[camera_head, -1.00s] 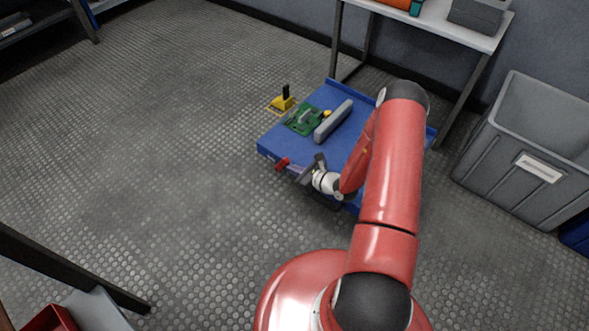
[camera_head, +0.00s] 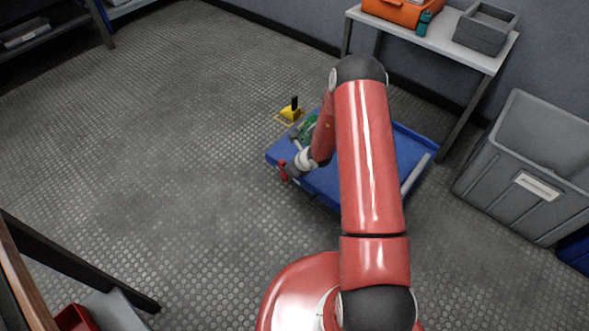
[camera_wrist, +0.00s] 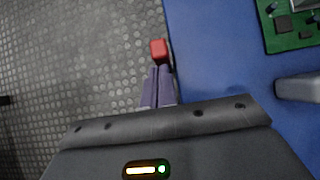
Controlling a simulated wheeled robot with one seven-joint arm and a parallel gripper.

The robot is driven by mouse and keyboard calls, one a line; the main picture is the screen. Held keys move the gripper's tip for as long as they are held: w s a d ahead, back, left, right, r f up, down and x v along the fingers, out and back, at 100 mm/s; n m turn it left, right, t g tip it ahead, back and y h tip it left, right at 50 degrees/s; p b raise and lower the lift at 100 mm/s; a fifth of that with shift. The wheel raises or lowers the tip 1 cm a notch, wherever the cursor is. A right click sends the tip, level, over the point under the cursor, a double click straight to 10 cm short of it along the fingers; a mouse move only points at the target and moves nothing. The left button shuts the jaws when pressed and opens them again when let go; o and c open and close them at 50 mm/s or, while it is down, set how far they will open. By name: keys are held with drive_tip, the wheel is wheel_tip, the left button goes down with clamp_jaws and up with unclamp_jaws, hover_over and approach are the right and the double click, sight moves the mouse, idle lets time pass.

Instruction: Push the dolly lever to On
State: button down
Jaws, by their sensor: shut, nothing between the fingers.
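The blue dolly (camera_head: 410,140) stands on the floor in the head view, partly hidden behind my arm. Its deck also shows in the wrist view (camera_wrist: 212,60). The red lever (camera_head: 283,170) is at the dolly's near left edge. In the wrist view the red lever end (camera_wrist: 158,50) sits just beyond my fingertips, beside the deck edge. My gripper (camera_wrist: 159,70) is shut with nothing between its fingers. It is very close to the lever; I cannot tell whether they touch. No On marking is readable.
A green circuit board (camera_wrist: 290,25) and a grey bar (camera_wrist: 298,88) lie on the deck. A yellow piece with a black post (camera_head: 291,112) stands on the floor behind the dolly. A grey bin (camera_head: 525,165) and a table (camera_head: 440,40) are to the right. Floor at left is clear.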

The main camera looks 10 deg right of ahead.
sight(281, 162)
drive_tip(key=shift+w+a+r+g+h, duration=0.25)
drive_tip(key=shift+w+a+g+h, duration=0.2)
drive_tip(key=shift+w+g, duration=0.2)
drive_tip(key=shift+w+a+f, duration=0.15)
drive_tip(key=shift+w+a, duration=0.35)
drive_tip(key=shift+w, duration=0.15)
drive_tip(key=shift+w+a, duration=0.1)
drive_tip(key=shift+w, duration=0.1)
drive_tip(key=shift+w+a+r, duration=0.15)
drive_tip(key=shift+a+r, duration=0.05)
drive_tip(key=w+p+v, duration=0.1)
drive_tip(key=p+v, duration=0.6)
drive_tip(key=v, duration=0.2)
drive_tip(key=shift+s+r+p, duration=0.2)
drive_tip(key=shift+r+p, duration=0.1)
drive_tip(key=shift+r, duration=0.3)
